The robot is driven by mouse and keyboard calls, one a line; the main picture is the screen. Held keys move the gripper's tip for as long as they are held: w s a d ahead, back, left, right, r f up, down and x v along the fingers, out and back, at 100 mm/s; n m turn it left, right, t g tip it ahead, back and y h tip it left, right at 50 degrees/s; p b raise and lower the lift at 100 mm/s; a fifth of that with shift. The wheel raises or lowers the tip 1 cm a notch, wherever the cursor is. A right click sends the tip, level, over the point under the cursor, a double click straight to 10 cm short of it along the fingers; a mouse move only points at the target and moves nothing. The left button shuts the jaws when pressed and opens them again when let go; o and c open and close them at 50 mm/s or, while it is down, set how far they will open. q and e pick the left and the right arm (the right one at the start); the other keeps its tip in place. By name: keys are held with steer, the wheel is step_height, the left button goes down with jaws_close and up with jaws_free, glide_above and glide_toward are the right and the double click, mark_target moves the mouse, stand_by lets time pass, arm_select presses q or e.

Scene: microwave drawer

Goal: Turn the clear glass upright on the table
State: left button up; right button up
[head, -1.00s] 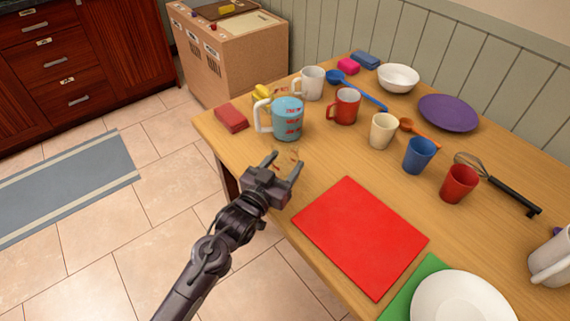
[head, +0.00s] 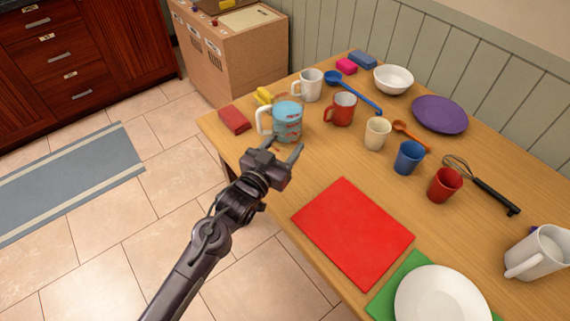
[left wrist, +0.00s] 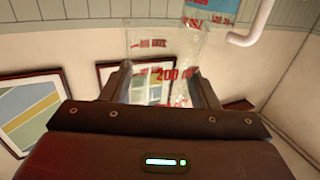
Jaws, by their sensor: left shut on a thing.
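The clear glass (left wrist: 165,50) is see-through with red printed marks, one reading 200. In the left wrist view it stands between the two fingers and reaches up past their tips. My left gripper (head: 284,148) is shut on it; the fingers also show in the left wrist view (left wrist: 162,82). In the head view the gripper is over the near left edge of the table (head: 270,185), just in front of a light blue jug. There the glass is hard to make out against the jug, and its tilt cannot be told. My right gripper is not in view.
The light blue jug (head: 288,117) with a white handle is close beyond the gripper. A red block (head: 234,120) lies to its left, and a red mug (head: 341,108) stands to its right. A flat red mat (head: 353,230) lies bare at the front.

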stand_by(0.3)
arm_select(q)
steer(key=m, duration=0.4)
steer(key=shift+r+m+p, duration=0.1)
steer(key=shift+m+p, duration=0.2)
steer(key=shift+m, duration=0.7)
steer(key=m, duration=0.5)
steer(key=shift+m+p, duration=0.3)
steer(key=shift+c, duration=0.7)
